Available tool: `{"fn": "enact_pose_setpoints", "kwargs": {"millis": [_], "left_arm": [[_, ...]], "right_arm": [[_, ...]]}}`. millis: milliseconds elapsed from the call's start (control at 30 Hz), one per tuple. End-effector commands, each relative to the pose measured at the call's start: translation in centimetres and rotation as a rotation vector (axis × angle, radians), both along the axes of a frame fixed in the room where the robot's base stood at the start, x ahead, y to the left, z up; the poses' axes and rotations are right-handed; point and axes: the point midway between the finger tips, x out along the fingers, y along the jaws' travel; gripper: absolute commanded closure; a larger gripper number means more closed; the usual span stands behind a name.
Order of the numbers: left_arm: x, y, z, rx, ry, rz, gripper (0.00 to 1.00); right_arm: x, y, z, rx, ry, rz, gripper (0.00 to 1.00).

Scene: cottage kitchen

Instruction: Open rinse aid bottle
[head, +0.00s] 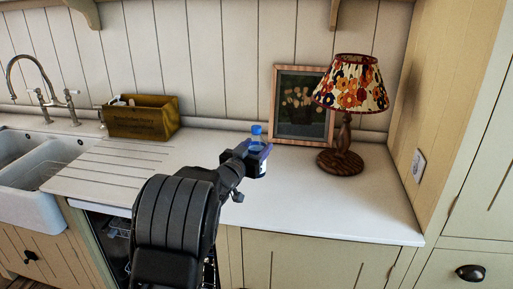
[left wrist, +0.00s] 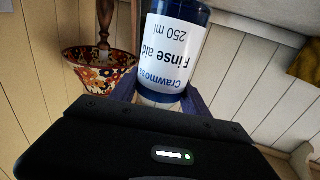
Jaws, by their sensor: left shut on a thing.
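The rinse aid bottle (head: 256,143) is a small clear-blue bottle with a blue cap (head: 256,130) on top. It is upright at my left gripper (head: 254,158), above or on the white counter; I cannot tell whether its base touches. My left gripper is shut around the bottle's body below the cap, and its jaws hide part of it. In the left wrist view the rinse aid bottle (left wrist: 173,50) fills the space between the jaws, its white label reading upside down. My right gripper is in neither view.
A patterned lamp (head: 345,120) and a framed picture (head: 297,108) stand behind and to the right of the bottle. A wooden box (head: 142,119) and the white sink (head: 45,170) are on the left. The white counter (head: 310,205) is clear at the front right.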

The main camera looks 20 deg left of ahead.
Motion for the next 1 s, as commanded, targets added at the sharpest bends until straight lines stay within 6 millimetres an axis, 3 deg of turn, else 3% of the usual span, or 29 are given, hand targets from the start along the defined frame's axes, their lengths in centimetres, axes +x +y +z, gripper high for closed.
{"fn": "enact_pose_setpoints", "kwargs": {"millis": [400,1000], "left_arm": [[0.01,0.00,0.08,0.000,-0.002,0.000,0.99],[0.01,0.00,0.08,0.000,-0.002,0.000,1.00]], "right_arm": [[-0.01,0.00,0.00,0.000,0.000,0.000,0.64],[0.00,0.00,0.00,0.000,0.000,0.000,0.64]]}}
